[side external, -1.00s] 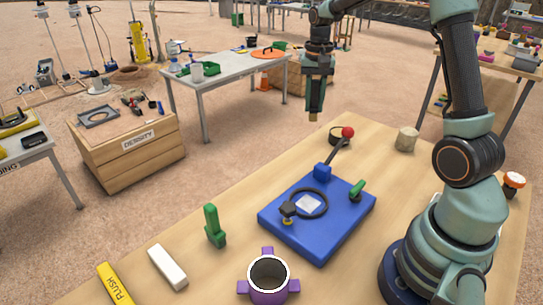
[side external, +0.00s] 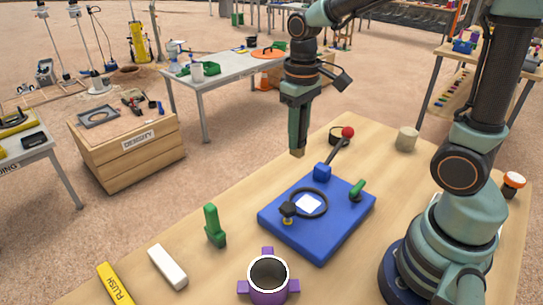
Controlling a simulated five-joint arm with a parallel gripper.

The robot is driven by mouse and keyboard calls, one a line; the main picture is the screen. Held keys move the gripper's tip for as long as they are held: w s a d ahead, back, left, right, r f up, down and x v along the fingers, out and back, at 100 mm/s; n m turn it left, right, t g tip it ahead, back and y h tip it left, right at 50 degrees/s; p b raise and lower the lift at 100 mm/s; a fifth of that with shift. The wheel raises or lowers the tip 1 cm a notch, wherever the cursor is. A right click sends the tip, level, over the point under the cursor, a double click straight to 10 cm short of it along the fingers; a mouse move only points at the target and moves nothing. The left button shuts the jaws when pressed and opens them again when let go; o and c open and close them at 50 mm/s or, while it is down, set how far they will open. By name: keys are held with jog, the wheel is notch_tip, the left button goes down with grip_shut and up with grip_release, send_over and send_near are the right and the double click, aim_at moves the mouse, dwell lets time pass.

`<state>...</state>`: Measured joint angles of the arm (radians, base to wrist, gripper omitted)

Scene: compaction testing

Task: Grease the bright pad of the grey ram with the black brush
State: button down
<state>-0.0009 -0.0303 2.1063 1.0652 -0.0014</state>
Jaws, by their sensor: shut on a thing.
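My gripper (side external: 298,122) points down above the far edge of the near table, shut on a narrow thing with a tan tip (side external: 297,153). It seems to be the black brush, but the fingers hide most of it. The tip is in the air, beyond the blue plate and apart from it. A bright pale square (side external: 308,204) shows inside a dark ring (side external: 324,208) on the blue plate (side external: 322,246). I cannot tell whether this is the pad, and no grey ram stands out clearly. A beige-grey cylinder (side external: 406,140) stands at the far right.
A red-knobbed lever (side external: 347,132) and a dark round dish (side external: 336,141) are near the plate's far side. A green lever (side external: 357,190) is on the plate. A purple cup (side external: 268,291), green block (side external: 214,228), white block (side external: 167,267) and yellow bar (side external: 114,284) are nearer.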

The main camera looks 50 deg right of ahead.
jog(key=shift+s+a+f, duration=0.2)
jog(key=shift+s+f, duration=0.7)
jog(key=shift+f, duration=1.05)
jog(key=shift+s+a+f, duration=0.15)
jog(key=shift+s+f, duration=0.7)
jog(key=shift+f, duration=1.05)
jog(key=shift+s+a+f, duration=0.2)
jog(key=shift+s+f, duration=0.7)
jog(key=shift+f, duration=1.05)
